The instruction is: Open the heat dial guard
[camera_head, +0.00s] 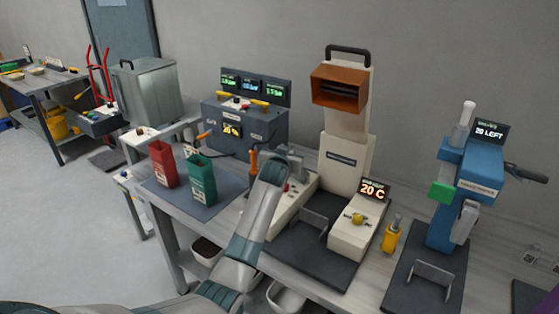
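The cream machine (342,165) stands on the bench right of centre, with an orange-brown hood at its top. Its control box (352,238) carries a small display reading 20 C (373,190) and a yellow dial (357,219). I cannot clearly make out a guard over the dial or whether it is raised. My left gripper (292,163) is at the end of my grey arm, left of the machine's column and apart from the dial. Its fingers are small and partly hidden by the arm, so their opening is unclear. My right gripper is out of view.
A red bin (162,164) and a green bin (201,180) stand on a dark mat to the left. A grey console (245,121) is behind them. A yellow-handled tool (391,236) and a blue press (462,190) stand right of the control box.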

